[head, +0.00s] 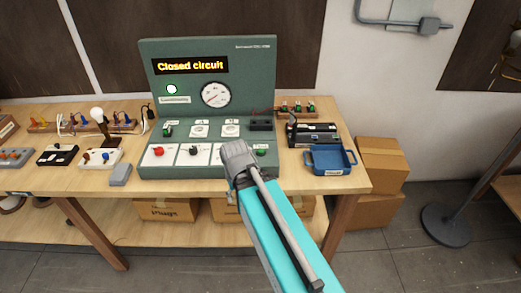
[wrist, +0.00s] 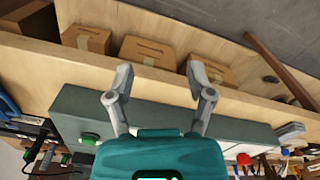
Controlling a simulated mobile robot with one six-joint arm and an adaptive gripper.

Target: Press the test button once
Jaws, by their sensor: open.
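The green test panel (head: 207,104) stands on the wooden bench, its lit display reading "Closed circuit". On its sloping front are a red button (head: 158,151), a black knob (head: 194,150) and a green button (head: 262,152). Their labels are too small to read, so I cannot tell which is the test button. In the wrist view, my gripper (wrist: 160,76) is open and empty over the panel's front edge, between the green button (wrist: 89,139) at left and the red button (wrist: 243,159) at right. In the head view my arm covers part of the panel front; the fingers are not clear.
A blue tray (head: 329,170) and a black device (head: 312,133) stand right of the panel. A lamp with a white bulb (head: 97,114) and small terminal blocks stand at left. Cardboard boxes (head: 378,160) are beside and under the bench.

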